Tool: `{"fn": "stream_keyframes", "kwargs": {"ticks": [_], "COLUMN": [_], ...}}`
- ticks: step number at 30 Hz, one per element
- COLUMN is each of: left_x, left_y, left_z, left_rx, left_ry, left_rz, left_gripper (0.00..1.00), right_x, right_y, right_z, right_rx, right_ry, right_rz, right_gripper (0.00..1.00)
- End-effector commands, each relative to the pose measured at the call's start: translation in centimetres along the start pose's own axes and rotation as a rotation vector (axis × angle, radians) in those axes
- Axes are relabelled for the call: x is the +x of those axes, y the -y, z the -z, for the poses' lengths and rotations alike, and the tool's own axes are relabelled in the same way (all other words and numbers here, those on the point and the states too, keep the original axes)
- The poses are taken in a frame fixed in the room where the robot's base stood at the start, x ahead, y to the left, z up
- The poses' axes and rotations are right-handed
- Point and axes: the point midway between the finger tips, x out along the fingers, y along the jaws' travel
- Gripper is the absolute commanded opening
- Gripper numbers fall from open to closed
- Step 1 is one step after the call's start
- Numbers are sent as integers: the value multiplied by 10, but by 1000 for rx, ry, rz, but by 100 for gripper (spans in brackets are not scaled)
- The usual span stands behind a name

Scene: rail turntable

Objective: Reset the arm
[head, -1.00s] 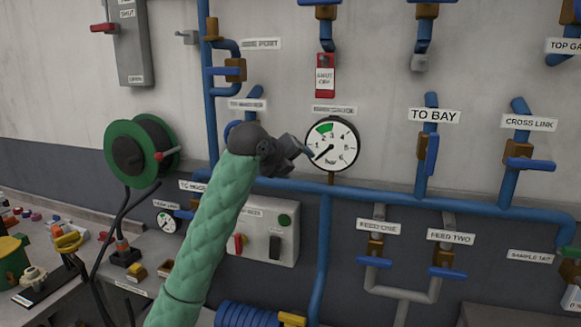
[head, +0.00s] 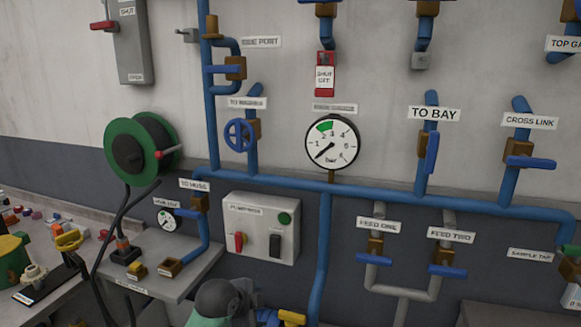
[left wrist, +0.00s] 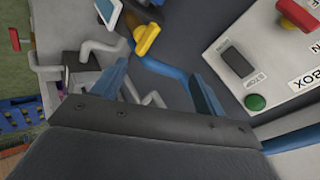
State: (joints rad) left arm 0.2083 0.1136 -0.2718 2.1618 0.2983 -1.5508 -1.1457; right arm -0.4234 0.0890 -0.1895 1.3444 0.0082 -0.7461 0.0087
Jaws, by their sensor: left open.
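My left arm (head: 222,302), green-sleeved with a dark wrist, shows only at the bottom edge of the head view, below the pump switch box. Its fingertips cannot be made out there. In the left wrist view my left gripper (left wrist: 160,88) has its two blue-tipped fingers apart, with nothing held between them. A yellow handle (left wrist: 146,38) and grey pipework show beyond the fingers. My right gripper is in neither view.
The pump box (head: 260,228) is on the wall above my wrist; a control box (left wrist: 270,55) fills the wrist view's upper right. Blue pipes, valves, a pressure gauge (head: 332,143) and a hose reel (head: 140,150) line the wall. A cluttered bench is at left.

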Motion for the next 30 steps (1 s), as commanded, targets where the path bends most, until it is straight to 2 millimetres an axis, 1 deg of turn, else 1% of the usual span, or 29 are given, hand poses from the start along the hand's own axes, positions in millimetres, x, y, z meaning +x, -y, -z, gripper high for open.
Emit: {"fn": "stream_keyframes", "kwargs": {"ticks": [1, 5, 6, 11, 15, 17, 21, 24, 27, 30], "left_x": [1, -1, -2, -10, -22, -28, -45, -60, -74, -85], "left_y": [-20, -65, -78, -133, -180, -200, -245, -276, -302, -320], "left_z": [-8, -29, -35, -57, -76, -83, -99, -110, -119, -124], "left_rx": [-56, -213, -260, -449, -611, -679, -837, -946, -1041, -1109], "left_ry": [14, 55, 68, 129, 189, 217, 286, 339, 387, 422], "left_rz": [-16, -44, -53, -80, -98, -103, -110, -109, -105, -98], "left_gripper": [72, 72, 72, 72, 72, 72, 72, 72, 72, 72], "right_x": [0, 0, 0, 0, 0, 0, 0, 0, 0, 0], "right_y": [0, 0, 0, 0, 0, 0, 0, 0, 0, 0], "right_z": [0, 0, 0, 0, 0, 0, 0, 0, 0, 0], "right_rx": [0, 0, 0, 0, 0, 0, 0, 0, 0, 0], "right_ry": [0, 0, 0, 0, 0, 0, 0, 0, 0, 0], "right_rz": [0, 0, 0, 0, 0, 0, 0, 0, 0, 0], "right_gripper": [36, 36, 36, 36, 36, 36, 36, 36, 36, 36]}}
